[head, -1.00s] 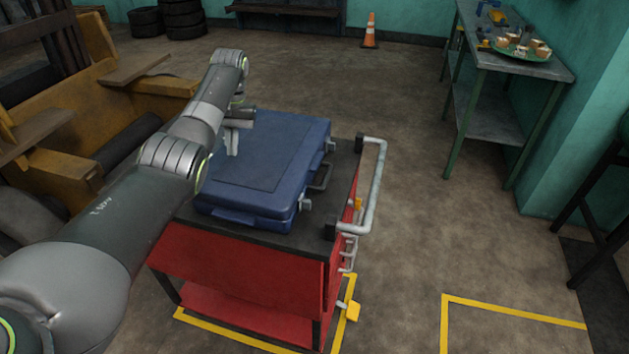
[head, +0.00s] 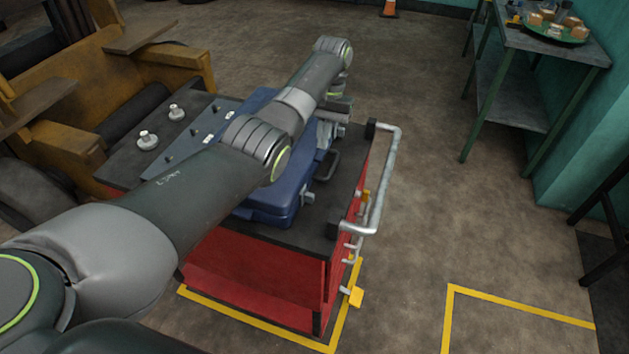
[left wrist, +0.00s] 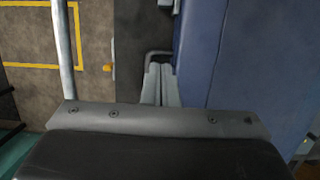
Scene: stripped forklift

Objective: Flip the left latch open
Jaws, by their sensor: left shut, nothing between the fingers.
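A closed blue case (head: 268,208) lies flat on the black top of a red cart. Its front side, on the right, has a dark handle (head: 328,166) and two grey latches: a near one (head: 308,198), further left in the picture, and a far one (head: 341,131). My left gripper (head: 325,132) is shut and empty at the front edge, between handle and far latch; contact is unclear. In the left wrist view, its fingers (left wrist: 160,85) point down beside the case's front wall (left wrist: 198,55), by the handle (left wrist: 158,53). The near latch (left wrist: 166,3) shows at the top edge. My right gripper is out of view.
A metal rail (head: 385,180) runs along the cart's right side, close to the gripper. A grey plate (head: 190,142) and two pale knobs (head: 148,140) lie on the cart's left half. A yellow forklift body (head: 80,85) stands left.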

